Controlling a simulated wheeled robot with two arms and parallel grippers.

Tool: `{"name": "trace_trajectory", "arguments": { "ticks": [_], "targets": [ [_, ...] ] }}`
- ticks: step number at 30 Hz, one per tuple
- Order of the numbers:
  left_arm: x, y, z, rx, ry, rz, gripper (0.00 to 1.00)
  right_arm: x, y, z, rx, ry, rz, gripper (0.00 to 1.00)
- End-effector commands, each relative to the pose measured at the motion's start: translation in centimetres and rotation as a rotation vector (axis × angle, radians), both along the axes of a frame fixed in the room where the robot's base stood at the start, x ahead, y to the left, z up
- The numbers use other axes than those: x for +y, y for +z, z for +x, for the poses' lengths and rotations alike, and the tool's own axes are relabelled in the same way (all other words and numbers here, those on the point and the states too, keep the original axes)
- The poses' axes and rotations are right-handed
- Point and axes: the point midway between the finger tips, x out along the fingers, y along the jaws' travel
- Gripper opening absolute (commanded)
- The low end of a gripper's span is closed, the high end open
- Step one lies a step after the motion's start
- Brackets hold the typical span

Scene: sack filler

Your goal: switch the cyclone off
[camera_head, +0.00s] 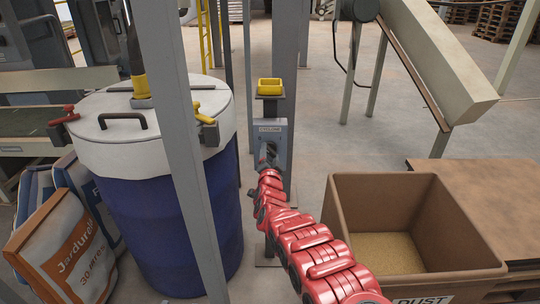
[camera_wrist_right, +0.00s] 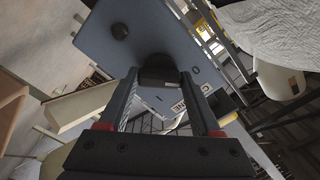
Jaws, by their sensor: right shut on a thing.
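The cyclone switch is a grey-blue box (camera_head: 271,130) with a label reading CYCLONE, on a post in the middle of the head view. My right gripper (camera_head: 267,160) is at the front of this box, at the end of the red arm. In the right wrist view the box face (camera_wrist_right: 150,32) fills the upper middle. Its black knob (camera_wrist_right: 158,68) sits between my two fingers, which are shut on it. In the head view the gripper hides most of the knob, so its setting is hard to read. My left gripper is not in view.
A blue drum (camera_head: 150,225) with a white lid stands left of the switch, behind a grey upright (camera_head: 180,130). A brown dust bin (camera_head: 345,200) holding tan dust stands to the right. A yellow tray (camera_head: 270,86) tops the switch post. Printed sacks (camera_head: 70,245) lean at lower left.

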Motion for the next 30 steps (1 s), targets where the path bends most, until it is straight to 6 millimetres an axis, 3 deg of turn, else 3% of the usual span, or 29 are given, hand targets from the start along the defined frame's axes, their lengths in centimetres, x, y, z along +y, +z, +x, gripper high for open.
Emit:
{"name": "trace_trajectory", "arguments": {
  "ticks": [9,10,14,23,30],
  "targets": [
    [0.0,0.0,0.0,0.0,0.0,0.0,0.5,-0.1,0.0,0.0,-0.001,-0.001,-0.004,0.09],
    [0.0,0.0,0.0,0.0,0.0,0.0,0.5,-0.1,0.0,0.0,-0.001,-0.001,-0.004,0.7],
    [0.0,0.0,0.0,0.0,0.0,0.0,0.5,-0.1,0.0,0.0,-0.001,-0.001,-0.003,0.94],
    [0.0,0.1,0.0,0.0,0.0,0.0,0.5,0.0,0.0,0.0,0.0,0.0,-0.002,0.95],
    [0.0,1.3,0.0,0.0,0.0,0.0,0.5,0.0,0.1,-0.9,0.007,-0.002,0.0,0.95]
  ]
}}
